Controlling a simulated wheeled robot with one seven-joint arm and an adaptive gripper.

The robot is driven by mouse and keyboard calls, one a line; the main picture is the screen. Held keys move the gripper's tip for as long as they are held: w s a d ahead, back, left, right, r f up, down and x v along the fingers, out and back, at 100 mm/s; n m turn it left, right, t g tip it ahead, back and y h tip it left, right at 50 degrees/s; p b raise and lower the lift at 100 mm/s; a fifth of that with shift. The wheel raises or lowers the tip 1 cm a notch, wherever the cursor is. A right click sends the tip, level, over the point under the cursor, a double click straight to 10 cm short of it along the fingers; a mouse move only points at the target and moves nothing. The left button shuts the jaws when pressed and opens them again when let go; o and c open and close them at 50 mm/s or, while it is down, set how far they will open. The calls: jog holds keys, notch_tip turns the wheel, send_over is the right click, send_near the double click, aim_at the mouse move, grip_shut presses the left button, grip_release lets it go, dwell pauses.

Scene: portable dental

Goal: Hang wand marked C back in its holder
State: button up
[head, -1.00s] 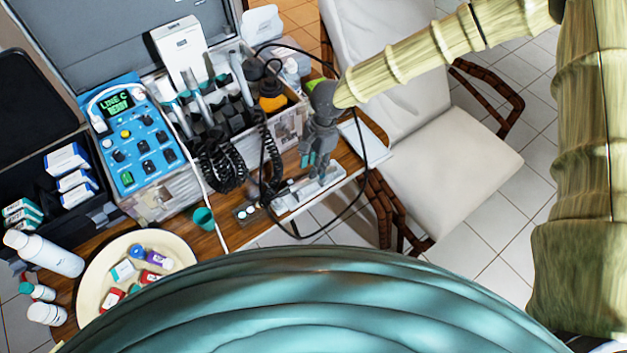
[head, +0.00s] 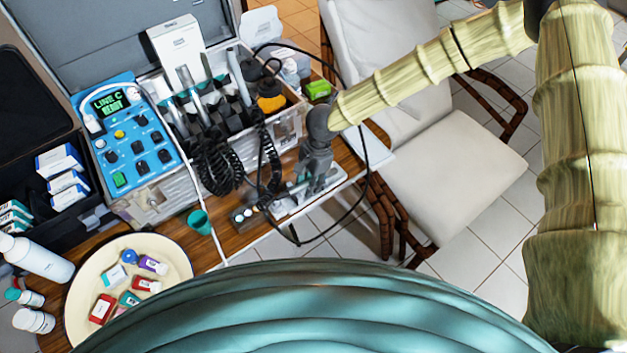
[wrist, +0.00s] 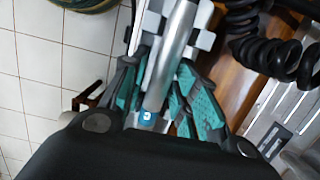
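A slim grey metal wand (wrist: 173,60) lies on a white rest (wrist: 203,40) in the wrist view, with a blue band (wrist: 148,116) near its lower end. The band carries a light mark too small to read surely. My gripper (wrist: 163,82) has its teal-padded fingers on either side of the wand. Whether both pads touch it I cannot tell. In the head view my gripper (head: 308,187) is down at the white rest (head: 283,207) on the table's front edge, hiding much of the wand. The holder (head: 215,135) stands behind, with several upright wands and coiled black cords.
A blue control unit (head: 135,140) reads "LINE C READY". A white chair (head: 450,170) stands right.

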grip_shut()
jog(key=shift+r, duration=0.15)
jog(key=shift+s+a+p+v, duration=0.15)
jog(key=shift+a+p+v, duration=0.05)
jog(key=shift+p+v, duration=0.95)
jog(key=shift+s+a+p+v, duration=0.15)
jog(key=shift+a+p+v, duration=0.05)
jog(key=shift+p+v, duration=1)
jog(key=shift+s+a+p+v, duration=0.15)
jog(key=shift+a+p+v, duration=0.05)
jog(key=shift+p+v, duration=0.95)
jog(key=shift+r, duration=0.2)
